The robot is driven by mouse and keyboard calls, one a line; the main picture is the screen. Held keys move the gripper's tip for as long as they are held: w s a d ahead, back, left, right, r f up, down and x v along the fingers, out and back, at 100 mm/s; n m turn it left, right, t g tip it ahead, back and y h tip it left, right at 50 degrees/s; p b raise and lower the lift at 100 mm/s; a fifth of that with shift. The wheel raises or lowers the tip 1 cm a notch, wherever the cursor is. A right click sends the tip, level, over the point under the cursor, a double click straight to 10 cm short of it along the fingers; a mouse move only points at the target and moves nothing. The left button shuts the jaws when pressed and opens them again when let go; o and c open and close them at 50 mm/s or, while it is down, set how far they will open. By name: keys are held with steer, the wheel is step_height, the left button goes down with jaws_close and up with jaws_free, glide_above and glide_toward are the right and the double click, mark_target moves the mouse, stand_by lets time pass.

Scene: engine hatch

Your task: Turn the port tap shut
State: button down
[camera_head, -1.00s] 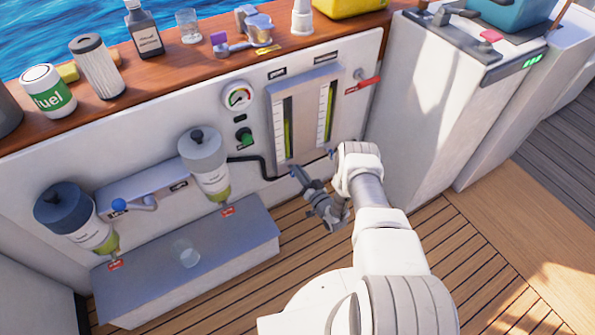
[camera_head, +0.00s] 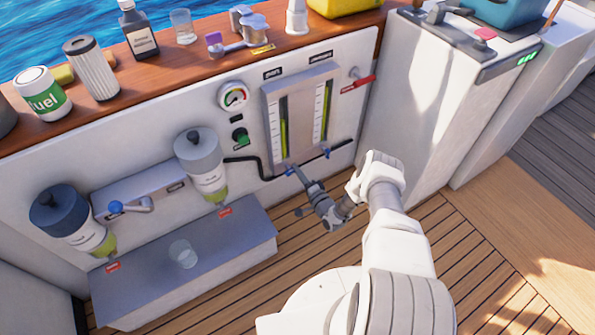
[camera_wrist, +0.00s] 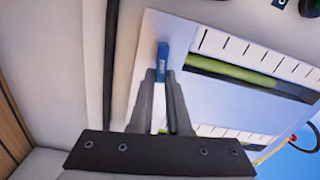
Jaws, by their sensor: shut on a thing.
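The port tap's blue lever (camera_head: 289,171) is at the foot of the left sight tube on the grey gauge panel (camera_head: 297,90). My gripper (camera_head: 295,172) reaches it from the lower right. In the wrist view the blue lever (camera_wrist: 162,55) sits between the fingertips of my gripper (camera_wrist: 160,74), which is shut on it. The lever points roughly along the fingers there; the tap's body is hardly visible. The other tap (camera_head: 327,154), also blue, is at the foot of the right tube, apart from my gripper.
A black hose (camera_head: 255,165) runs along the wall by the panel's foot. A red-handled lever (camera_head: 358,83) is right of the panel. Two filter bowls (camera_head: 200,160) and a grey step (camera_head: 190,265) are to the left. A white cabinet (camera_head: 410,110) stands right. The deck in front is open.

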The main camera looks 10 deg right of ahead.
steer(key=shift+f+m, duration=0.15)
steer(key=shift+m, duration=0.75)
steer(key=c, duration=0.9)
jaws_free()
steer(key=shift+s, duration=0.2)
